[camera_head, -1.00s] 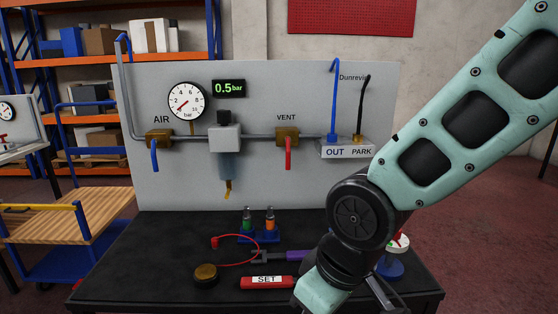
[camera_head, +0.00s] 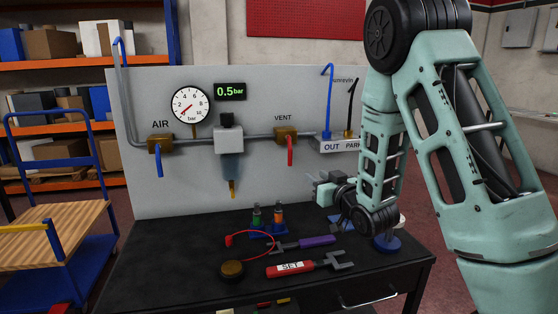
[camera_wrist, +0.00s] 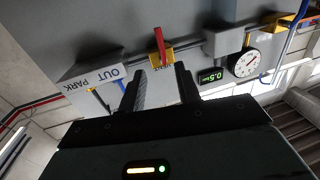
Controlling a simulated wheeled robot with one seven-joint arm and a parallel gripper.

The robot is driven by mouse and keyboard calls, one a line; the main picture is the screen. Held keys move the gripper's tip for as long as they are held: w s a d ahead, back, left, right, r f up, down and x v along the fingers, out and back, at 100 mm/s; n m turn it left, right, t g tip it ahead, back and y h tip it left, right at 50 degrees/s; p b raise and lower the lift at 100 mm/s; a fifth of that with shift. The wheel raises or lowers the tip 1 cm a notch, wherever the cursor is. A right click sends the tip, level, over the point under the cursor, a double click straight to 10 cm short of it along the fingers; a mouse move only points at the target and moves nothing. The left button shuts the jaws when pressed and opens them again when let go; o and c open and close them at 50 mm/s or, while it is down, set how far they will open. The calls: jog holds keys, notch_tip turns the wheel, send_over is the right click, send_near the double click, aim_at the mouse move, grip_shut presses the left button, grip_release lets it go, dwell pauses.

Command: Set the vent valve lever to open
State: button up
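The vent valve (camera_head: 286,135) is a brass block on the pipe under the VENT label. Its red lever (camera_head: 290,153) hangs straight down, across the pipe. My gripper (camera_head: 316,186) is lower and to the right of the lever, in front of the panel, and apart from it. In the wrist view, which is upside down, the red lever (camera_wrist: 160,42) and brass valve (camera_wrist: 160,58) show beyond the gap between the fingers. The gripper (camera_wrist: 164,84) is open with nothing between its fingers.
The OUT/PARK block (camera_head: 341,146) with a blue hose stands right of the valve. The AIR valve (camera_head: 160,144) has a blue lever down. The display (camera_head: 230,91) reads 0.5 bar. Tools, including a red SET wrench (camera_head: 290,268), lie on the black table (camera_head: 180,262).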

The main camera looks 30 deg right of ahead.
aim_at(291, 159)
jog(key=w+p, duration=0.1)
jog(key=w, duration=0.4)
jog(key=w+d+p, duration=0.1)
jog(key=w+p, duration=0.1)
jog(key=w, duration=0.4)
jog(key=w+p, duration=0.1)
jog(key=w, duration=0.5)
jog(key=shift+w+d, duration=0.1)
jog(key=shift+d, duration=0.15)
jog(key=shift+c, duration=0.3)
grip_shut()
